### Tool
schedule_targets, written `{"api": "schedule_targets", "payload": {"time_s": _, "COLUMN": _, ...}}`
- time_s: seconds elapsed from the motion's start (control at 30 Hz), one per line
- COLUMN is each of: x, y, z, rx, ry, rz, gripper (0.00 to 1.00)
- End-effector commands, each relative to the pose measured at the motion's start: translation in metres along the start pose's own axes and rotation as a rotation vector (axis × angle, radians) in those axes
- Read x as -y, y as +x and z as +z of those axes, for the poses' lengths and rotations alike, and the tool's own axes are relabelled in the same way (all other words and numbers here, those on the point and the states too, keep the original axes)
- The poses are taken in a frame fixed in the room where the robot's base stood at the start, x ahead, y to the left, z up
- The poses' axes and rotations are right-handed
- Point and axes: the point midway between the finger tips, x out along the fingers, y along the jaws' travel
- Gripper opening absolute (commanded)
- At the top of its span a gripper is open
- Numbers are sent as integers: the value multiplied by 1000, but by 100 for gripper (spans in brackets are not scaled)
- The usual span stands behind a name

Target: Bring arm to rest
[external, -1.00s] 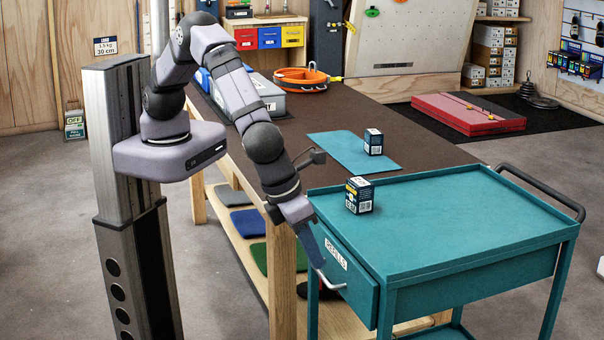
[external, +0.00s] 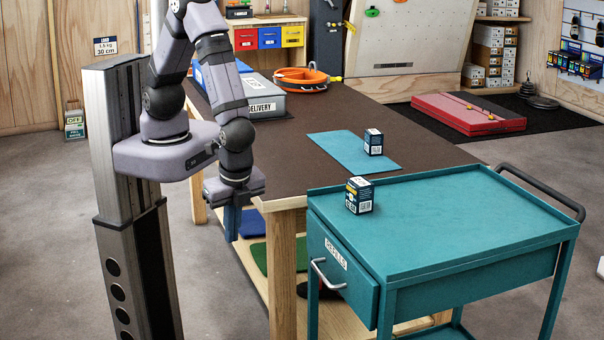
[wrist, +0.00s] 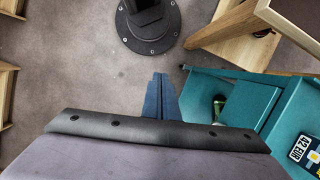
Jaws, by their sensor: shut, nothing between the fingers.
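My gripper (external: 233,222) hangs pointing down beside the left end of the workbench, left of the teal cart. Its blue fingers are shut with nothing between them; they also show together in the wrist view (wrist: 161,98). My arm is folded back close to its column, the elbow high. The cart's drawer (external: 341,280), labelled REFILLS, has a metal handle, and my gripper is apart from it. In the wrist view the open-looking teal drawer area (wrist: 205,85) lies right of the fingers, with a small green item inside.
A dark box (external: 360,196) stands on the teal cart (external: 460,220). Another box (external: 373,142) stands on the teal mat (external: 340,155) on the workbench (external: 300,110). A grey DELIVERY case (external: 258,98) and an orange rope coil (external: 300,78) lie farther back. Bare floor is below my gripper.

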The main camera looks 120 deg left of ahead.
Motion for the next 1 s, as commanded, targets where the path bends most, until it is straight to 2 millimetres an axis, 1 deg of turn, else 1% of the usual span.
{"api": "schedule_targets", "payload": {"time_s": 0.03, "x": 4, "y": -6, "z": 25, "rx": 1, "ry": -70, "rz": 29, "gripper": 0}}
{"api": "schedule_targets", "payload": {"time_s": 0.1, "x": 8, "y": -11, "z": 53, "rx": -1, "ry": -140, "rz": 63, "gripper": 0}}
{"api": "schedule_targets", "payload": {"time_s": 0.2, "x": 15, "y": -19, "z": 84, "rx": -21, "ry": -235, "rz": 99, "gripper": 0}}
{"api": "schedule_targets", "payload": {"time_s": 0.3, "x": 27, "y": -30, "z": 101, "rx": -67, "ry": -316, "rz": 115, "gripper": 0}}
{"api": "schedule_targets", "payload": {"time_s": 0.37, "x": 36, "y": -38, "z": 104, "rx": -107, "ry": -359, "rz": 116, "gripper": 0}}
{"api": "schedule_targets", "payload": {"time_s": 0.5, "x": 61, "y": -62, "z": 99, "rx": -211, "ry": -452, "rz": 111, "gripper": 0}}
{"api": "schedule_targets", "payload": {"time_s": 0.6, "x": 75, "y": -71, "z": 101, "rx": -251, "ry": -506, "rz": 108, "gripper": 0}}
{"api": "schedule_targets", "payload": {"time_s": 0.73, "x": 81, "y": -70, "z": 104, "rx": -251, "ry": -536, "rz": 111, "gripper": 0}}
{"api": "schedule_targets", "payload": {"time_s": 1.0, "x": 82, "y": -70, "z": 104, "rx": -250, "ry": -539, "rz": 111, "gripper": 0}}
